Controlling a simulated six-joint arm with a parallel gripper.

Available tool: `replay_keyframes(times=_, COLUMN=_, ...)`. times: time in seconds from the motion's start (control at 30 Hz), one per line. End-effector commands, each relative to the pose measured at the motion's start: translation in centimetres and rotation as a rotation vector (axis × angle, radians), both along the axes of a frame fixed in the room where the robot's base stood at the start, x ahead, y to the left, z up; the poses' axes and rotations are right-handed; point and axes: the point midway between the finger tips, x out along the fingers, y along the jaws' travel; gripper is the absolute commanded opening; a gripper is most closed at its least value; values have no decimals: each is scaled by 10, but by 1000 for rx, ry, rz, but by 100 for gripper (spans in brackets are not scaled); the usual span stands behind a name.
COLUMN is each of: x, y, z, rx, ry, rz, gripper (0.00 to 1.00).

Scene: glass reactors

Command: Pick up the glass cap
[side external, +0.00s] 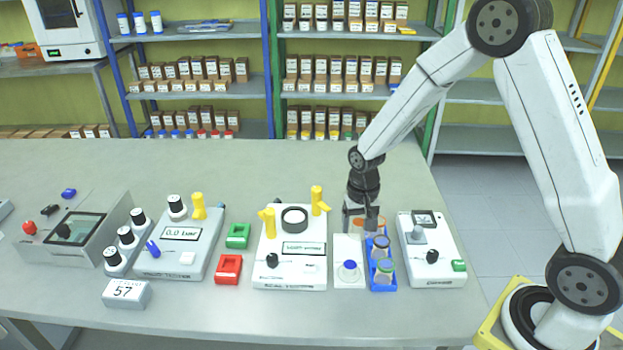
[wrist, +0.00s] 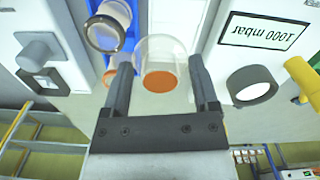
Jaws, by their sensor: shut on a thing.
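My gripper (side external: 362,222) is low over the back end of a white plate (side external: 345,247), just left of the blue rack (side external: 381,284). In the wrist view my gripper (wrist: 161,72) has its two fingers on either side of the clear glass cap (wrist: 160,48), shut on it. An orange disc (wrist: 160,81) shows in or through the glass. The cap is small and partly hidden by the fingers in the side view, so I cannot tell whether it touches the plate.
The blue rack holds several glass vessels. A white device with yellow handles (side external: 289,267) is on the left, another white device (side external: 431,250) on the right. The table behind is clear.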

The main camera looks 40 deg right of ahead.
Motion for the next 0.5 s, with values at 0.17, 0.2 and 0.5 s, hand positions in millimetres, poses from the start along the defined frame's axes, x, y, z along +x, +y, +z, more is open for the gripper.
replay_keyframes(times=0.17, x=-18, y=1, z=23, rx=-1, ry=-3, rz=0, gripper=25)
replay_keyframes(times=0.2, x=-22, y=1, z=27, rx=0, ry=-4, rz=0, gripper=25)
replay_keyframes(times=0.5, x=-67, y=4, z=46, rx=0, ry=-2, rz=0, gripper=25)
